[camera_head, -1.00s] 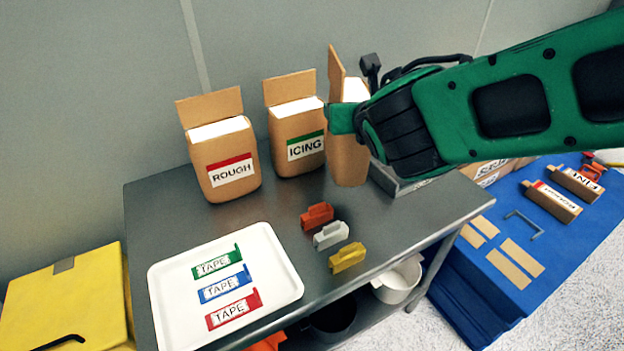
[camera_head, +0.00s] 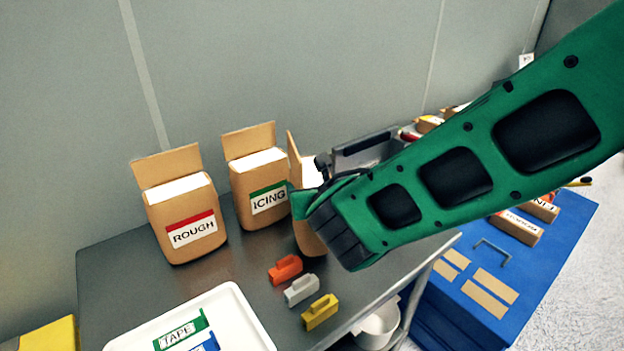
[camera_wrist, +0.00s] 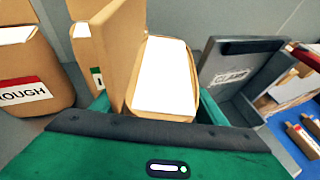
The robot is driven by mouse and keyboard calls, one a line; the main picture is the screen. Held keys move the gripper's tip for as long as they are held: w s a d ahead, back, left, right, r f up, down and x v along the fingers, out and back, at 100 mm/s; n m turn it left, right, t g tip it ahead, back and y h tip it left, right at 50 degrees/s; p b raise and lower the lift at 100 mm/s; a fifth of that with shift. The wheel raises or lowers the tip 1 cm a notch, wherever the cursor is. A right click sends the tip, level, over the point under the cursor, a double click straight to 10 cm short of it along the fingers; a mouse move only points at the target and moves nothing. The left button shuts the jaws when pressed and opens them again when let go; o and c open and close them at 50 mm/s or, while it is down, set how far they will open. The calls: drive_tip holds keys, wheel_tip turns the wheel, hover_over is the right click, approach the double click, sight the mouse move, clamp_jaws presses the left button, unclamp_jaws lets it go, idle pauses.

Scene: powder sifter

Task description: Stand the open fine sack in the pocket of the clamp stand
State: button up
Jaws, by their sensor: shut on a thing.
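My gripper (camera_head: 301,205) is shut on an open brown paper sack (camera_head: 308,240), with its green fingers at the sack's sides. In the wrist view the sack (camera_wrist: 163,75) is upright, its white contents at the top and its flap raised on the left. No label shows on it, so I cannot read its name. A grey stand (camera_head: 365,150) with a dark bar is behind my arm, partly hidden. In the wrist view this stand (camera_wrist: 235,75) is right of the sack, apart from it, with a white label. I cannot tell whether the sack's base touches the table.
The ICING sack (camera_head: 262,195) is close on the left, with the ROUGH sack (camera_head: 185,220) beyond it. Orange (camera_head: 285,268), white (camera_head: 301,290) and yellow (camera_head: 320,311) clips lie in front. A white tray (camera_head: 245,325) holds tape pieces. A blue table (camera_head: 560,245) is at right.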

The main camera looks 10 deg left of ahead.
drive_tip(key=shift+f, duration=0.85)
drive_tip(key=o, duration=2.1)
drive_tip(key=shift+f, duration=0.2)
